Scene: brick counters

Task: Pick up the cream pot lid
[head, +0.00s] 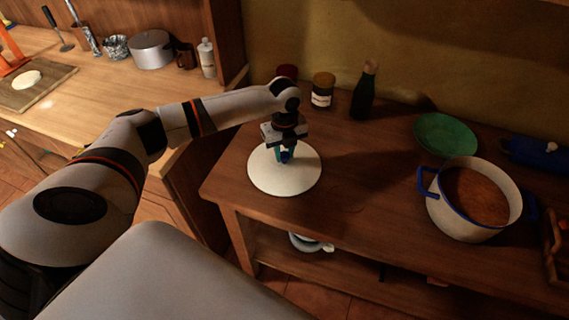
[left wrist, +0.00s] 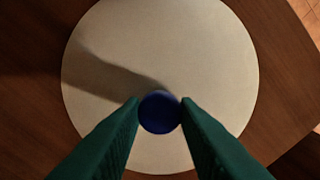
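The cream pot lid (head: 262,180) is a round, pale disc at the left end of the dark wooden table. It looks flat and level, and I see no clear gap under it. Its blue knob (left wrist: 160,113) stands at its middle. My left gripper (head: 286,154) points straight down over the lid. In the left wrist view its green fingers (left wrist: 160,104) flank the knob and appear to touch it on both sides. The cream pot (head: 456,216) with blue handles stands open at the right, with brown contents. My right gripper is not in view.
Behind the lid stand a jar (head: 322,92) and a dark bottle (head: 363,95). A green plate (head: 446,134) lies behind the pot. The table is clear between lid and pot. A lighter counter (head: 120,98) is at the left.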

